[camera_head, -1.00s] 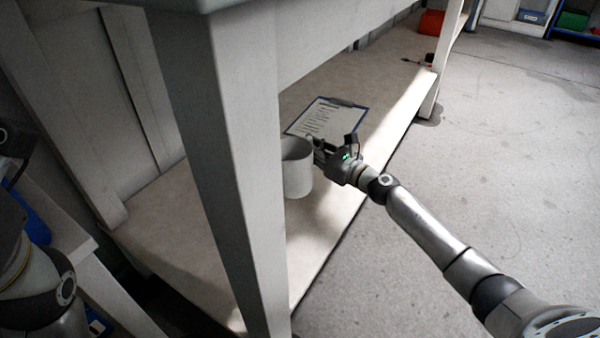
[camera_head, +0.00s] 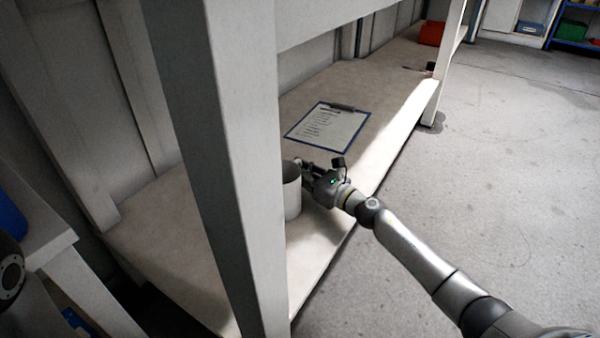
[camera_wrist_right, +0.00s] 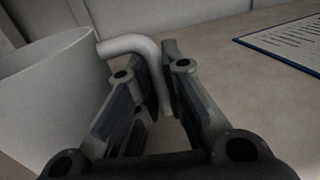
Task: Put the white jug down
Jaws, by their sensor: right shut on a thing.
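The white jug (camera_head: 292,192) is upright at the lower shelf (camera_head: 318,235), partly hidden behind the table leg in the head view. My right gripper (camera_head: 307,170) is at the jug's right side, shut on its handle. In the right wrist view the jug's body (camera_wrist_right: 50,100) is at the left, and its curved handle (camera_wrist_right: 135,48) passes between the fingers of the right gripper (camera_wrist_right: 155,105). Whether the jug's base touches the shelf is hard to tell. My left gripper is not in view.
A clipboard (camera_head: 328,127) with paper lies on the shelf behind the jug, and its edge shows in the wrist view (camera_wrist_right: 290,45). A thick table leg (camera_head: 240,170) stands in front. A red thing (camera_head: 432,33) is at the shelf's far end. Open floor (camera_head: 500,170) lies right.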

